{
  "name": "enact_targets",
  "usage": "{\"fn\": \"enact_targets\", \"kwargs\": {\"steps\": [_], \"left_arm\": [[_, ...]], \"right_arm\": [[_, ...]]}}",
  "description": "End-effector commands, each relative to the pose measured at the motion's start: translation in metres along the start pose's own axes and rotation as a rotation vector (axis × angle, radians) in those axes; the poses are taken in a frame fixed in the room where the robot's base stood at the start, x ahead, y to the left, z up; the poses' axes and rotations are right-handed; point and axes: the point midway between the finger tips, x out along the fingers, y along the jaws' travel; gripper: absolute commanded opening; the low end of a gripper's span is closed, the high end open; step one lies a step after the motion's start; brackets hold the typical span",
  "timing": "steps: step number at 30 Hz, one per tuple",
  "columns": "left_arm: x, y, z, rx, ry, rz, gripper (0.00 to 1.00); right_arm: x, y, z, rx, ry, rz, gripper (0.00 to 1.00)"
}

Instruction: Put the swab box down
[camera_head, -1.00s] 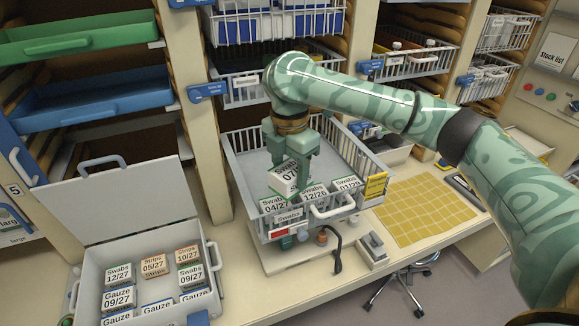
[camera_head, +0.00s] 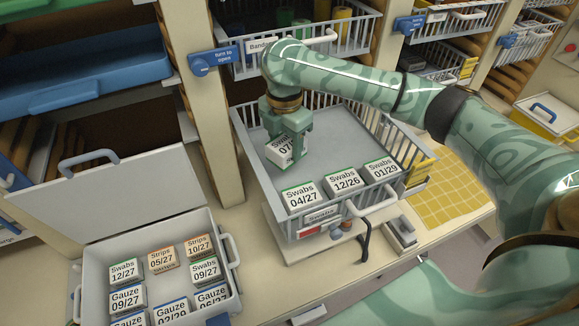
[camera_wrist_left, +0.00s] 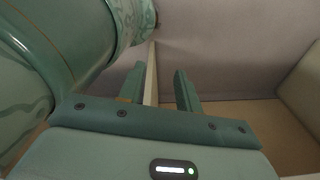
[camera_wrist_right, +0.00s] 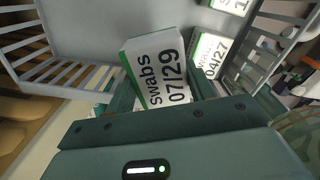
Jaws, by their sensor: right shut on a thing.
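My right gripper (camera_head: 286,146) is shut on a white swab box (camera_head: 282,153) with a green edge. In the right wrist view this box (camera_wrist_right: 165,68) reads "Swabs 07/29". It is inside the grey wire basket (camera_head: 312,231), toward the left and behind the front row. It hangs slightly tilted; I cannot tell whether it touches the basket floor. The front row holds Swabs 04/27 (camera_head: 301,196), Swabs 12/26 (camera_head: 343,180) and Swabs 01/29 (camera_head: 382,169). My left gripper (camera_wrist_left: 160,90) is open and empty in the left wrist view.
An open grey case (camera_head: 229,262) with swabs, strips and gauze boxes stands at the left. A yellow gridded mat (camera_head: 445,197) lies right of the basket. The basket floor behind the front row is mostly clear. Shelves with blue trays (camera_head: 90,72) and baskets rise behind.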

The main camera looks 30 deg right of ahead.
Motion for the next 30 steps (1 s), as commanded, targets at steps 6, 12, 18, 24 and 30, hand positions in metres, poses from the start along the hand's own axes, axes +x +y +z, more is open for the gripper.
{"fn": "enact_targets", "kwargs": {"steps": [6, 12, 18, 24, 30], "left_arm": [[0.009, -0.002, -0.006, 0.001, 0.009, -0.002, 0.34], [0.012, -0.007, -0.026, 0.001, 0.043, -0.010, 0.34], [0.017, -0.004, -0.015, 0.001, 0.026, -0.005, 0.34], [0.016, -0.003, -0.012, 0.001, 0.022, -0.005, 0.34], [0.015, -0.003, -0.013, 0.001, 0.021, -0.005, 0.34]], "right_arm": [[0.043, 0.000, 0.000, 0.001, 0.000, 0.000, 0.31], [0.060, 0.000, 0.000, 0.000, 0.000, -0.001, 0.31], [0.087, 0.000, 0.000, -0.001, 0.000, 0.002, 0.31], [0.086, 0.000, 0.000, -0.001, -0.001, 0.003, 0.31], [0.088, 0.000, 0.000, 0.000, -0.002, 0.002, 0.71]]}}
